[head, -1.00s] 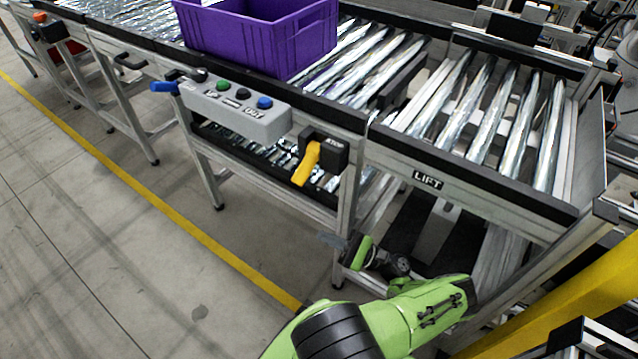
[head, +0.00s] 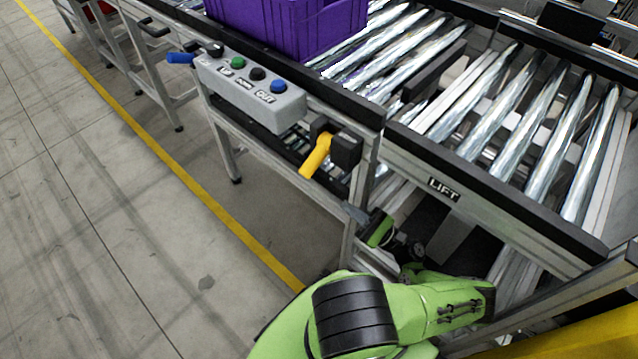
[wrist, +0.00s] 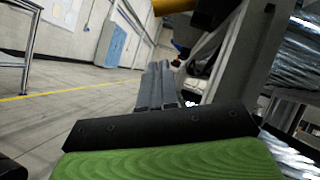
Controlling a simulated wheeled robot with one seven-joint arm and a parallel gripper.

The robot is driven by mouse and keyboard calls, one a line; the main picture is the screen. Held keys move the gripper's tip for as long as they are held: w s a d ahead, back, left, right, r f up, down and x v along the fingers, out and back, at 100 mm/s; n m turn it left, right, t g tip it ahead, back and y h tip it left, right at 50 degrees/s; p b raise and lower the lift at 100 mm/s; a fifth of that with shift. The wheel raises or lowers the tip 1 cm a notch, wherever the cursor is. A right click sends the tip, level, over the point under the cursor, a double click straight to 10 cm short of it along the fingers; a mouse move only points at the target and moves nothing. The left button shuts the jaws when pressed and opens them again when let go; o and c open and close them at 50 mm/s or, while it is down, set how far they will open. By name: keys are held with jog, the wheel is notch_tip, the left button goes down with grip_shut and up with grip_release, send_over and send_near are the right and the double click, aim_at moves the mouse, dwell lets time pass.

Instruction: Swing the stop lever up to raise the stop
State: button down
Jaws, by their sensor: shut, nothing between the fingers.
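The stop lever (head: 316,157) is a yellow handle on a black block (head: 346,150) on the conveyor's side rail. It hangs down and to the left from its pivot. In the wrist view a yellow piece (wrist: 172,6) shows at the top edge, probably the lever. My gripper (head: 353,212) is below and to the right of the lever, apart from it. Its grey fingers (wrist: 158,88) are together and empty in the wrist view. The stop itself cannot be made out.
A grey button box (head: 250,92) and a blue handle (head: 180,57) are left of the lever. A purple crate (head: 290,25) sits on the rollers. A frame leg (head: 362,190) stands close to my gripper. The floor (head: 120,210) at left is clear.

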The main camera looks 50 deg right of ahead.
aim_at(313, 162)
jog(key=w+a+r+p, duration=0.4)
jog(key=w+r, duration=0.3)
jog(key=shift+w+a+r, duration=0.15)
jog(key=shift+r, duration=0.15)
